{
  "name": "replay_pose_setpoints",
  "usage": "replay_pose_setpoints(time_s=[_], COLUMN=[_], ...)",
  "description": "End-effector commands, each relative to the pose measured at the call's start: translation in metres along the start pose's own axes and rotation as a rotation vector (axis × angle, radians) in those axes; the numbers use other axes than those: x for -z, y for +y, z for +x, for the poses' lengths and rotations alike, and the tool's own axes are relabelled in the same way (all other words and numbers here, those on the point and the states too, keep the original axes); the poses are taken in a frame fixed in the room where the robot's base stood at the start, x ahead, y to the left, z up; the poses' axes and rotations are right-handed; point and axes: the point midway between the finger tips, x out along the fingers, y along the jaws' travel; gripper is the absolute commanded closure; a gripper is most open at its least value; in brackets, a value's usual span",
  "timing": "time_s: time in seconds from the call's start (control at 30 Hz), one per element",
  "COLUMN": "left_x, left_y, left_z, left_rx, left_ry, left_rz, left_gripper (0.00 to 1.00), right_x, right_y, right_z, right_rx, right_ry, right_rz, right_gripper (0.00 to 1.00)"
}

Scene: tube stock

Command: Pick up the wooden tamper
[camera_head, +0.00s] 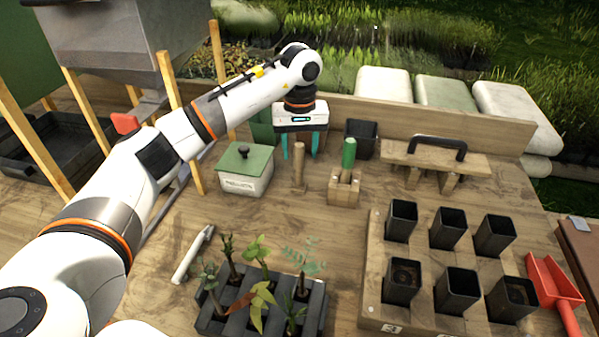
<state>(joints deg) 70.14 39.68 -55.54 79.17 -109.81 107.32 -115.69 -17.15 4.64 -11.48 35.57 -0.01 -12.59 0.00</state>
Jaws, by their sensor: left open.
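The wooden tamper (299,168) stands upright on the wooden bench, its thin handle up and a wider foot at the bottom. My left gripper (301,149) points down with its two teal fingers apart and nothing held between them. In the picture the fingers lie to either side of the tamper's handle top. I cannot tell whether the gripper is right over the tamper or a little behind it. My right gripper is out of view.
A wooden block (342,189) holding a green-handled tool stands close right of the tamper. A green-lidded box (246,170) stands to its left. A black pot (361,139) is behind. A seedling tray (213,318) and a board of black pots (373,290) are in front.

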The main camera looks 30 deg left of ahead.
Motion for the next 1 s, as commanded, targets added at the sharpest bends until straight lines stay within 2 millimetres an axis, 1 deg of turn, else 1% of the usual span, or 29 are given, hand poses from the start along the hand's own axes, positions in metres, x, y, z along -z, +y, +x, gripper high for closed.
replay_pose_setpoints(time_s=[0.03, 0.1, 0.2, 0.47, 0.7, 0.77, 1.0], left_x=[0.001, 0.001, 0.001, 0.001, 0.001, 0.001, 0.0], left_y=[0.002, 0.002, 0.001, 0.001, 0.001, 0.001, 0.001], left_z=[0.006, 0.017, 0.026, 0.028, 0.028, 0.028, 0.027], left_rx=[-0.003, -0.002, -0.001, 0.001, 0.0, 0.0, 0.001], left_ry=[0.005, 0.003, 0.002, 0.0, 0.0, 0.0, 0.0], left_rz=[0.0, -0.001, -0.001, 0.0, 0.0, 0.0, 0.0], left_gripper=[0.5, 0.5, 0.5, 0.5, 0.9, 0.99, 1.0], right_x=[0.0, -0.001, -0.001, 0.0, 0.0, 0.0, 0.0], right_y=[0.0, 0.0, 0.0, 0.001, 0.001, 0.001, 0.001], right_z=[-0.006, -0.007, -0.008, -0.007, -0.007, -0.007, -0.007], right_rx=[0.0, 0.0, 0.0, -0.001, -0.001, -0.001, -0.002], right_ry=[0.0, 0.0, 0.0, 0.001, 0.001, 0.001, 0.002], right_rz=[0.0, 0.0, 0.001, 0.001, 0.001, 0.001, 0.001], right_gripper=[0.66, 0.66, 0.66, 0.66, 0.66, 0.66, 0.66])
